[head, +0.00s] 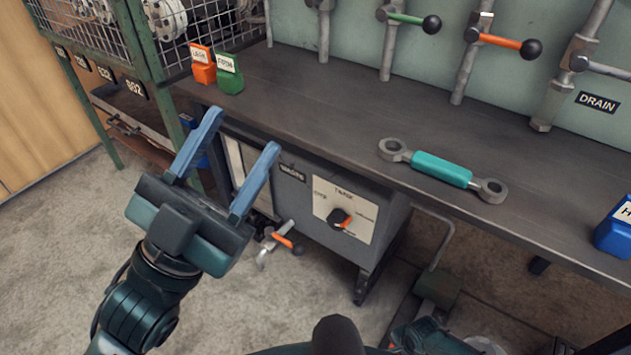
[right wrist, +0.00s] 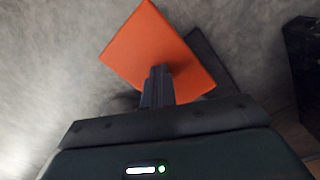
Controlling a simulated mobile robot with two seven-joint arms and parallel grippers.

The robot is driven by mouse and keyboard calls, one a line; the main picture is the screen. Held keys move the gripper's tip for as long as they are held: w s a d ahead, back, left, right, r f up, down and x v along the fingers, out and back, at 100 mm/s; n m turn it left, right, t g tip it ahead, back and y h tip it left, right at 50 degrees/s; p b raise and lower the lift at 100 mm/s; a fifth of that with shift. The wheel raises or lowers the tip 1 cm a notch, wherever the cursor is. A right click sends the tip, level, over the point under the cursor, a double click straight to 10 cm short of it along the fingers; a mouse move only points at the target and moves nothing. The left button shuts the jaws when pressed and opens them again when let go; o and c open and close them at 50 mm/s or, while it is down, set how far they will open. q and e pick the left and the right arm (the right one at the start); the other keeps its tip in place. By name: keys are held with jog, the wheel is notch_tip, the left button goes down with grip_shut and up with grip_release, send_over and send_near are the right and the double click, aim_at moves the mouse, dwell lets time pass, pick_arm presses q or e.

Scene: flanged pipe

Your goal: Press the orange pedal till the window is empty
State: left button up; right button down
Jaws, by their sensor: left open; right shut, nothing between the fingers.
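The orange pedal (right wrist: 150,42) is a flat square plate near the floor in the right wrist view. My right gripper (right wrist: 161,72) is shut and empty, its fingertips overlapping the pedal's face. I cannot tell whether they touch it or how far the pedal is down. The pedal's orange plate is not visible in the head view. My left gripper (head: 243,132) is open and empty in front of the bench's left part. No window that I can clearly read as full or empty shows in either view.
A dark bench (head: 330,115) holds a turquoise-sleeved link (head: 441,169), orange and green tagged blocks (head: 229,80) and a blue block (head: 616,232). Below it stands a grey cabinet (head: 380,222) with a dial (head: 340,217). Valve levers line the back; a wire cage is at left.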

jog(key=shift+d+r+p, duration=0.1)
jog(key=shift+r+p, duration=0.6)
jog(key=shift+p, duration=0.05)
notch_tip(320, 180, up, 4)
jog(key=p, duration=0.4)
jog(key=shift+s+f, duration=0.1)
jog(key=shift+f, duration=0.05)
pick_arm(q)
notch_tip(320, 180, down, 7)
jog(key=n+g+y+p, duration=0.2)
jog(key=n+y+p, duration=0.2)
jog(key=n+y, duration=0.2)
jog(key=shift+s+n+y, duration=0.3)
jog(key=shift+y, duration=0.6)
pick_arm(e)
notch_tip(320, 180, up, 4)
jog(key=shift+r, duration=0.1)
pick_arm(q)
jog(key=shift+d, duration=0.1)
jog(key=shift+r, duration=0.1)
